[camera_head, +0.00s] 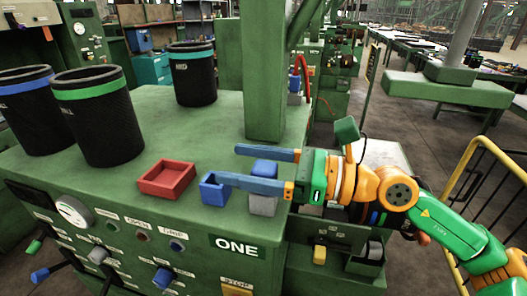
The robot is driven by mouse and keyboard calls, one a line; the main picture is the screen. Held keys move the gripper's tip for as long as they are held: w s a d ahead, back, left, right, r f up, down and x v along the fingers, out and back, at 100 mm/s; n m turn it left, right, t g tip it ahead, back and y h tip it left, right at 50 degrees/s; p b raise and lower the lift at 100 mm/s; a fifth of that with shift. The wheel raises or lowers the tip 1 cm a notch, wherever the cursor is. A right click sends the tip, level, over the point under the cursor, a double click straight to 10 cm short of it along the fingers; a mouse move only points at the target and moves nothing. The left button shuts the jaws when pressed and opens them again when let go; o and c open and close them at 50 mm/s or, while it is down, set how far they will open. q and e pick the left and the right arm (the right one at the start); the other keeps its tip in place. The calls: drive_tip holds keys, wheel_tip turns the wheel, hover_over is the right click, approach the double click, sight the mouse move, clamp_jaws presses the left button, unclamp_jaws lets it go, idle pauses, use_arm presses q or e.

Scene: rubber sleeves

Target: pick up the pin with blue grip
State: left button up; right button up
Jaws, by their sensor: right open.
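The pin with blue grip (263,167) appears to be the upright piece with a blue top and a grey lower part, standing near the right edge of the green machine top. My right gripper (227,164) comes in from the right with its two blue fingers spread apart. The blue top shows between the fingers, and the nearer finger crosses in front of the piece and hides its middle. I cannot tell whether a finger touches it. My left gripper is not in view.
A small blue box (213,192) sits just left of the pin, near the fingertips. A red tray (152,187) lies further left. Black bins with green (98,125), blue (35,117) and teal (193,80) bands stand behind. A green post (264,70) rises behind the gripper.

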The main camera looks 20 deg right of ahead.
clamp_jaws()
idle(0.3)
drive_tip(key=shift+r, duration=0.55)
drive_tip(key=w+d+r, duration=0.2)
drive_tip(key=d+r, duration=1)
drive_tip(key=d, duration=0.1)
drive_tip(key=shift+d, duration=0.4)
